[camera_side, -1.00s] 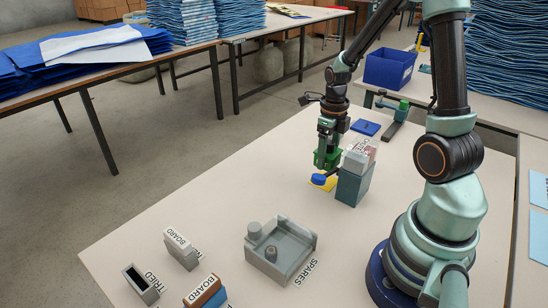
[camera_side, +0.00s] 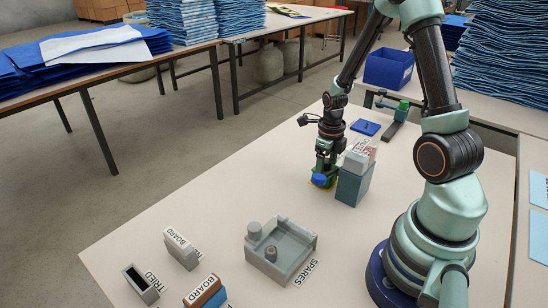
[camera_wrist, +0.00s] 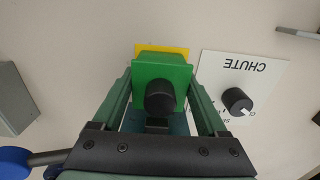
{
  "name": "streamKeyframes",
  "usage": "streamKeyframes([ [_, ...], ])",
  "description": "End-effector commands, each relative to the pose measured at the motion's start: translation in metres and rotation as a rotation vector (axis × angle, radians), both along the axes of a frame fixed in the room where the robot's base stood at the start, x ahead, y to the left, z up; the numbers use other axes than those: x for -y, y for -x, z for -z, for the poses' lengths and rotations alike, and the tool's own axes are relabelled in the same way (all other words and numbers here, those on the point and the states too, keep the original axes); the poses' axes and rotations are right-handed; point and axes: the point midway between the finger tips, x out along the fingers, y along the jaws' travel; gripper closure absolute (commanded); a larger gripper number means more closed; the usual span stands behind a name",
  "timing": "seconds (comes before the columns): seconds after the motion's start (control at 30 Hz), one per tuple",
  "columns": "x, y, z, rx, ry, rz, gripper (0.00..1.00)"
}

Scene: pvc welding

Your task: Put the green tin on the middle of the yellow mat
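My gripper (camera_wrist: 160,92) is shut on the green tin (camera_wrist: 147,72), with a finger on each side of it. The tin has a black round knob on its near face. The yellow mat (camera_wrist: 172,49) shows as a strip just beyond the tin in the wrist view. In the side view my gripper (camera_side: 324,172) is low over the mat, beside a grey-teal box. Only a sliver of the mat (camera_side: 311,185) shows there, and the tin is mostly hidden. I cannot tell whether the tin touches the mat.
A blue knob on a dark rod (camera_wrist: 14,162) is close to my gripper. The grey-teal box (camera_side: 352,186) stands right of it. A CHUTE panel (camera_wrist: 262,72) has a black dial. A grey SPARES tray (camera_side: 298,250) stands nearer the camera; open table lies to the left.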

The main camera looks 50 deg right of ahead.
Motion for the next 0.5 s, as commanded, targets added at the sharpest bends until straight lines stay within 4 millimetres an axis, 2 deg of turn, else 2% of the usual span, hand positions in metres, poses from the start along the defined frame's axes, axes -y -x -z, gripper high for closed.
streamKeyframes([
  [0.07, 0.0, 0.0, 0.0, 0.0, 0.0, 0.0, 0.0],
  [0.33, 0.0, 0.0, -0.002, 0.001, 0.001, 0.0, 0.0],
  [0.5, 0.001, -0.001, -0.015, 0.004, 0.002, 0.0, 0.0],
])
